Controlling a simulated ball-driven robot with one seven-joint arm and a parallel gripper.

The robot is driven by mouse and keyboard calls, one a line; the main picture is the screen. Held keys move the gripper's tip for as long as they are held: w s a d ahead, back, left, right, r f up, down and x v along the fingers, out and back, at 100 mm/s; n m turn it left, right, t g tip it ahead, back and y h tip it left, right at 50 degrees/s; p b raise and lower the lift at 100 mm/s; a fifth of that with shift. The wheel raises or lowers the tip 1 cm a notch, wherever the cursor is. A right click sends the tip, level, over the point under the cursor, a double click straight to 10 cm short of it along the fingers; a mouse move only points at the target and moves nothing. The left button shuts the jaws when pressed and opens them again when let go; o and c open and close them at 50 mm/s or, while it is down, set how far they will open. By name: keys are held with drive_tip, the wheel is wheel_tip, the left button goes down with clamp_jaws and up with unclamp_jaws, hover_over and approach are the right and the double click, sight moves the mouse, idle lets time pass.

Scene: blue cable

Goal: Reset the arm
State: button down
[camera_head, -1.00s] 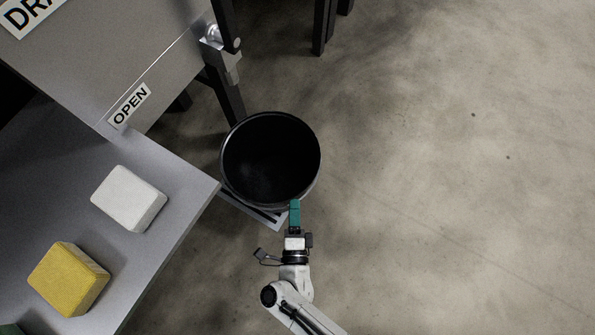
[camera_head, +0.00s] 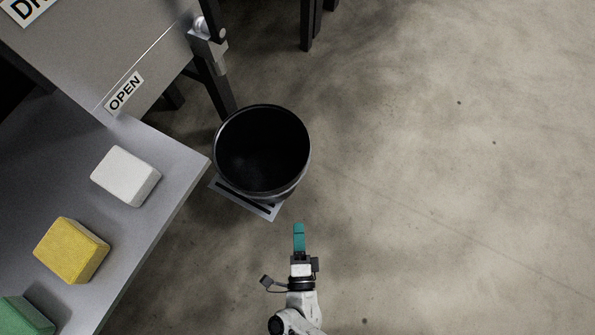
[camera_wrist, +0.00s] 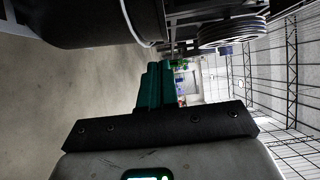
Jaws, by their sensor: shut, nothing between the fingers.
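My gripper (camera_head: 299,232) has teal fingers, shut with nothing between them. In the head view it hangs over bare floor, below and a little right of the black round bin, apart from it. In the wrist view the shut teal fingers (camera_wrist: 155,85) point away from the camera, with a dark rounded body at the top left. Part of my white arm shows below the gripper at the bottom of the head view.
The black bin (camera_head: 301,172) stands on a grey plate (camera_head: 262,209). A grey table (camera_head: 165,215) at left holds a white block (camera_head: 125,176), a yellow block (camera_head: 71,250) and a green block (camera_head: 24,316). An "OPEN" label (camera_head: 124,93) marks another surface. Floor at right is clear.

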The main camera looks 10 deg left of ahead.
drive_tip(key=w+a+r+n+g+y, duration=0.4)
drive_tip(key=a+r+n+y, duration=0.1)
drive_tip(key=n+y, duration=0.15)
drive_tip(key=w+d+r+n+g, duration=0.2)
drive_tip(key=w+d+n+g, duration=0.15)
drive_tip(key=n, duration=0.25)
drive_tip(key=s+d+r+n+g+h, duration=0.1)
drive_tip(key=s+d+n+g+h, duration=0.15)
drive_tip(key=d, duration=0.55)
drive_tip(key=s+d+r+n+g+h, duration=0.1)
drive_tip(key=d+g+h, duration=0.15)
drive_tip(key=d, duration=0.65)
drive_tip(key=s+d+r+g+h, duration=0.45)
drive_tip(key=s+d, duration=0.45)
drive_tip(key=d, duration=0.4)
wheel_tip(320, 180, up, 37)
drive_tip(key=s+p, duration=0.1)
drive_tip(key=p, duration=3.5)
drive_tip(key=shift+d+m+h+p, duration=0.25)
drive_tip(key=shift+m+h+p, duration=0.05)
